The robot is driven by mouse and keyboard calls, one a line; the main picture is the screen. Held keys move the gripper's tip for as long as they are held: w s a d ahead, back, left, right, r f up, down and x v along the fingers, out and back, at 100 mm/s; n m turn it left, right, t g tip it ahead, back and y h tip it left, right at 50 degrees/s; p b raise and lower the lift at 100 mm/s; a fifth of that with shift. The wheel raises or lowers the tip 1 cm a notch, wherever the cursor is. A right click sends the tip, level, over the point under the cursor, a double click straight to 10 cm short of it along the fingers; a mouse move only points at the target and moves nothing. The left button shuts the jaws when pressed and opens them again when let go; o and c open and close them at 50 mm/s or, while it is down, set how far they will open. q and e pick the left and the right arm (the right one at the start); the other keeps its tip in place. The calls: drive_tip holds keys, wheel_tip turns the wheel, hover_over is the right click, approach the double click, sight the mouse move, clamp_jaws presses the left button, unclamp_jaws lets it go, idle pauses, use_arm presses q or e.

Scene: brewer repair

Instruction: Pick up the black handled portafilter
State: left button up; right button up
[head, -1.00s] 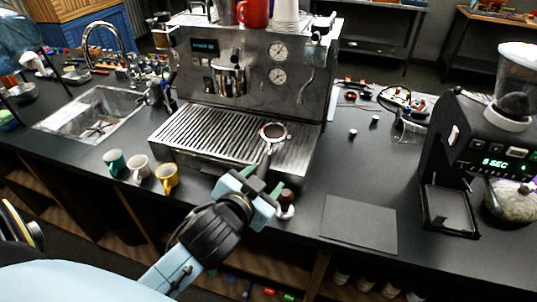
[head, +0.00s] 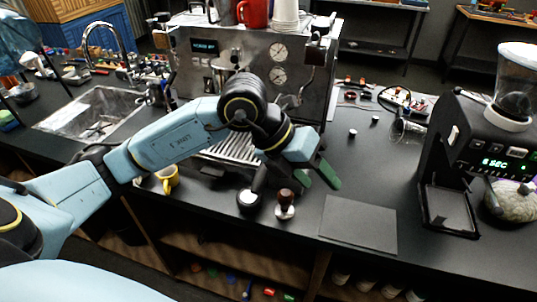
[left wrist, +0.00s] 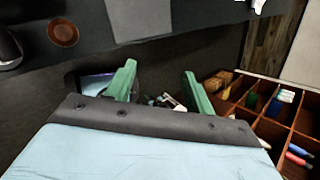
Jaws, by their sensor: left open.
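The portafilter is mostly hidden behind my left arm in the head view. Its black handle (head: 257,186) sticks out below the arm, with a pale round end toward the counter's front edge. A dark rounded thing at the left edge of the left wrist view may be that handle; I cannot tell. My left gripper (head: 315,176) is open, its green fingers to the right of the handle and above the counter. The fingers (left wrist: 160,88) also show in the left wrist view with nothing held between them. My right gripper is not in view.
A tamper with a brown knob (head: 285,200) stands right beside the handle. A dark flat mat (head: 358,223) lies to the right, and a grinder (head: 470,150) stands beyond it. The espresso machine (head: 310,75) is behind.

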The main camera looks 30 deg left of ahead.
use_arm(q)
drive_tip(key=w+a+r+n+t+y, duration=0.1)
drive_tip(key=w+a+n+y, duration=0.25)
drive_tip(key=a+y, duration=0.75)
drive_tip(key=h, duration=0.3)
hover_over(262, 171)
wheel_tip(262, 171, down, 6)
drive_tip(key=shift+f, duration=0.25)
drive_tip(key=shift+p+x, duration=0.65)
drive_tip(key=shift+x, duration=2.3)
drive_tip(key=shift+a, duration=0.15)
clamp_jaws()
drive_tip(key=shift+r, duration=0.1)
